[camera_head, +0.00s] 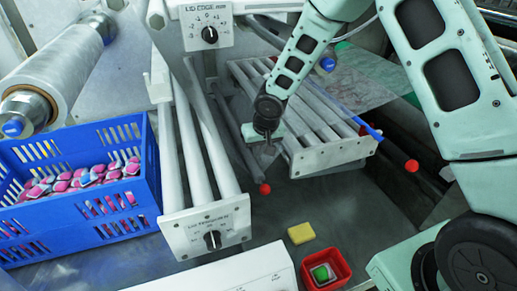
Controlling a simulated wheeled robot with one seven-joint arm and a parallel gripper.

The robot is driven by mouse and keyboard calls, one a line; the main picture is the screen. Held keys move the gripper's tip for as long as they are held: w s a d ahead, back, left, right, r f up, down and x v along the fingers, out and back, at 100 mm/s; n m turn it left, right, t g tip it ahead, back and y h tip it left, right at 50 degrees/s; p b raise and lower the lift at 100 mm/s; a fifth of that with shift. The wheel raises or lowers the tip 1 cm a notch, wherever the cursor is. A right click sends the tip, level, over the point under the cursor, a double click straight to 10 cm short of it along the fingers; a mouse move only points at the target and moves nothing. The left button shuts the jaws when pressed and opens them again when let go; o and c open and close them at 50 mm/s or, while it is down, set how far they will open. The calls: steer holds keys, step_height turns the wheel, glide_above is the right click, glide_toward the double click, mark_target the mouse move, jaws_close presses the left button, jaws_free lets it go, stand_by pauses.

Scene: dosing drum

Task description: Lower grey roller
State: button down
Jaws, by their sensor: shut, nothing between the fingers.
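Several grey rollers show, and I cannot tell which one the task means. One thin grey roller (238,142) with a red end knob (264,188) slopes down between two roller frames. A bank of parallel grey rollers (310,108) with a light end plate (335,155) lies right of it. Another group of pale rollers (199,140) stands to the left. My gripper (268,143) points down, shut and empty, above the gap between the thin roller and the bank. Contact with either cannot be told.
A blue crate (148,190) with pink packets (75,182) stands left. Dial panels (210,35) (207,232) border the left rollers. A yellow sponge (301,233) and a red box with a green button (322,273) lie in front. Another red knob (411,166) is at right.

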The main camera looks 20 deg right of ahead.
steer(key=a+b+v, duration=0.1)
steer(key=b+v, duration=0.1)
steer(key=v, duration=0.9)
steer(key=s+a+n+g+b, duration=0.1)
steer(key=s+a+n+b, duration=0.1)
steer(key=s, duration=1.3)
steer(key=s+a+n+g+b, duration=0.2)
steer(key=s+a+n+b, duration=0.1)
steer(key=s, duration=1.3)
steer(key=a+n, duration=0.1)
steer(key=n, duration=0.1)
steer(key=shift+s+a+r+n, duration=0.3)
steer(key=shift+s+a+r, duration=0.05)
steer(key=shift+a, duration=0.15)
